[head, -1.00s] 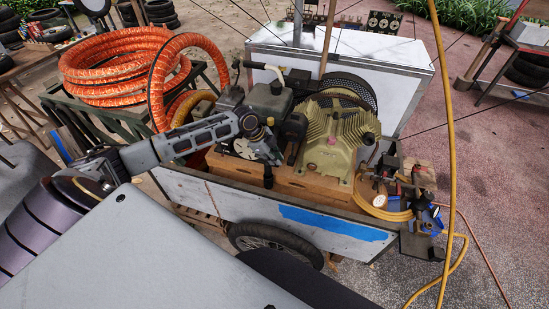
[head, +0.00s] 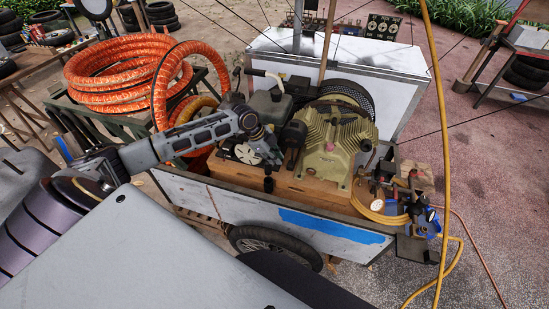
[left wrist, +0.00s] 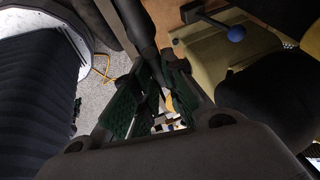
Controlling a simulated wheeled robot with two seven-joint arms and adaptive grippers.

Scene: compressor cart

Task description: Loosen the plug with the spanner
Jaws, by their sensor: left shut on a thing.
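My left gripper (head: 266,152) reaches over the near side of the compressor cart, between the black motor parts and the olive compressor block (head: 340,140). In the left wrist view its green-padded fingers (left wrist: 152,95) are shut on a dark bar that looks like the spanner (left wrist: 143,45). The bar runs up and away from the fingers. In the head view the spanner is hard to tell from the dark parts around the gripper. I cannot pick out the plug for certain; a blue ball-ended lever (left wrist: 236,33) shows near the olive block. My right gripper is not in view.
The cart's side panel (head: 235,208) with a blue patch stands close below the gripper. Orange hose coils (head: 125,75) lie at the left. A yellow hose (head: 441,120) hangs at the right, near gauges and valves (head: 415,205).

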